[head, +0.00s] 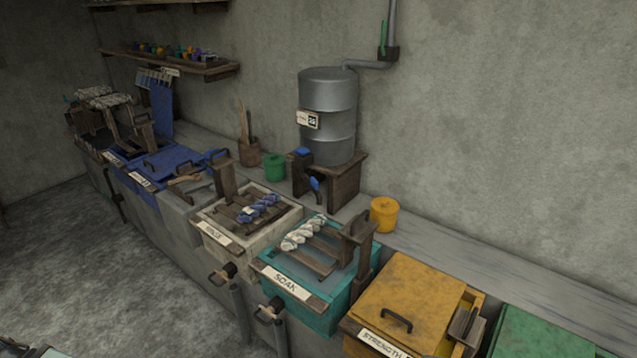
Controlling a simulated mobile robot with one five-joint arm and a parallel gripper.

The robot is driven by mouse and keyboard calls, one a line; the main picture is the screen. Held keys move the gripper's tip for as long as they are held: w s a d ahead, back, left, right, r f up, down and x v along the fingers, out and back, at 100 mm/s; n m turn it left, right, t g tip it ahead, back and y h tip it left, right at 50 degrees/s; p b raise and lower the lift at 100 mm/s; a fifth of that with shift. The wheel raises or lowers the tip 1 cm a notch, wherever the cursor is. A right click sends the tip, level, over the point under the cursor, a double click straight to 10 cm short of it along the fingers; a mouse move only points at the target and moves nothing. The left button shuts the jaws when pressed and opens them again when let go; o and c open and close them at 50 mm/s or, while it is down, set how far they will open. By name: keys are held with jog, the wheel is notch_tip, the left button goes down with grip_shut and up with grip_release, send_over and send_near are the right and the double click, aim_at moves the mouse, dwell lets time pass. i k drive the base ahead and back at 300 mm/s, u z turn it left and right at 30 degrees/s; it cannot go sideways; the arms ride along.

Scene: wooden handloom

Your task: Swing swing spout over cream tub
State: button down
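The cream tub (212,231) stands in the middle of the row of tubs, its front label too small to read surely. A blue skein (258,208) lies on dark wooden slats across its top. A grey metal drum (328,95) stands on a wooden stand behind and to the right of the tub. A small blue piece (315,184) hangs at the stand's front, below the drum. It may be the swing spout or its handle; which way the spout points is too small to tell. It appears apart from the tub, to its upper right. My gripper is not in view.
A teal tub (318,316) labelled SOAK holds a pale skein on slats. A yellow lidded tub (430,285) and a green one (545,335) stand further right. Blue vats (165,160) stand left. Tap handles (222,275) stick out in front; open floor (130,290) lies left.

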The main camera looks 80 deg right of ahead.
aim_at(313, 184)
jog(key=z, duration=2.55)
jog(key=k, duration=1.3)
jog(key=u, duration=0.45)
jog(key=i, duration=0.85)
jog(key=u, duration=0.55)
jog(key=i, duration=1.35)
jog(key=z, duration=0.35)
